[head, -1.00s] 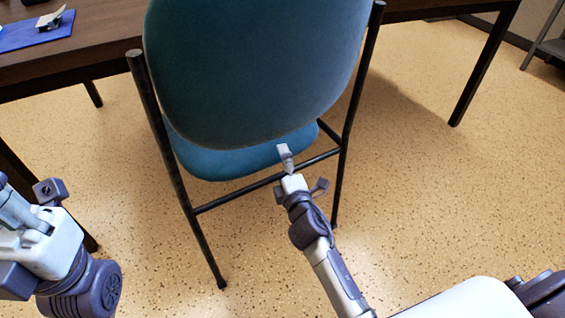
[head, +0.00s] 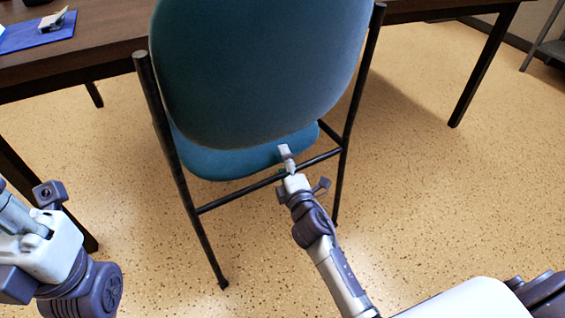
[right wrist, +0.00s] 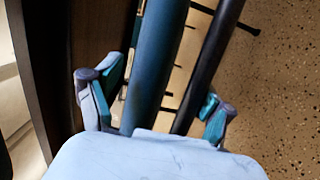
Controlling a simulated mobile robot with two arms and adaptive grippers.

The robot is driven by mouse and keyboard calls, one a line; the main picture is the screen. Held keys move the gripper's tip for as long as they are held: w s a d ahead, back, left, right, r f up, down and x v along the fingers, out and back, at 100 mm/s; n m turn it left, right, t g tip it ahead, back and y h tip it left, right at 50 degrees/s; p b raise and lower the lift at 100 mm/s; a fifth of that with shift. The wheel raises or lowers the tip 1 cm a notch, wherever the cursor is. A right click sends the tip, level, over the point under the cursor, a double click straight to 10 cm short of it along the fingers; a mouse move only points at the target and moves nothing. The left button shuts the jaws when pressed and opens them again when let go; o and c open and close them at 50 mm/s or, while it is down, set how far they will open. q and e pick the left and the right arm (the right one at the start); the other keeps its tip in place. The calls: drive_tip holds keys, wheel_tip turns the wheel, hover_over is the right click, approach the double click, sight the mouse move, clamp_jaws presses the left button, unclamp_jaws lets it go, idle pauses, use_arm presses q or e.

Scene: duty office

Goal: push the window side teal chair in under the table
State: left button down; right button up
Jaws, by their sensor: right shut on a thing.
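The teal chair (head: 255,80) stands upright with its back to me, in front of the dark table (head: 105,58). Its backrest overlaps the table's near edge in the head view. The teal seat (head: 215,163) shows below the backrest. My right gripper (head: 286,156) is at the backrest's lower edge. In the right wrist view, its fingers (right wrist: 155,98) are on either side of the teal backrest (right wrist: 157,65) and a dark chair tube (right wrist: 208,62); it is shut on the chair. My left gripper (head: 48,194) is at the far left, apart from the chair; its jaws are unclear.
A blue clipboard (head: 35,36) lies on the table at the upper left. A table leg (head: 482,70) stands on the right, with a grey-framed piece of furniture (head: 548,42) beyond it. The speckled floor (head: 450,190) right of the chair is clear.

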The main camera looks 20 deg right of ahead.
sight(295, 158)
drive_tip(key=shift+w+d+h, duration=0.1)
drive_tip(key=shift+d+h, duration=0.2)
drive_tip(key=shift+d, duration=1.4)
drive_tip(key=o, duration=1.7)
drive_tip(key=shift+a, duration=0.1)
drive_tip(key=shift+s+f, duration=0.1)
drive_tip(key=shift+s, duration=0.25)
drive_tip(key=s, duration=1.1)
drive_tip(key=shift+s+a, duration=0.15)
drive_tip(key=shift+a, duration=0.15)
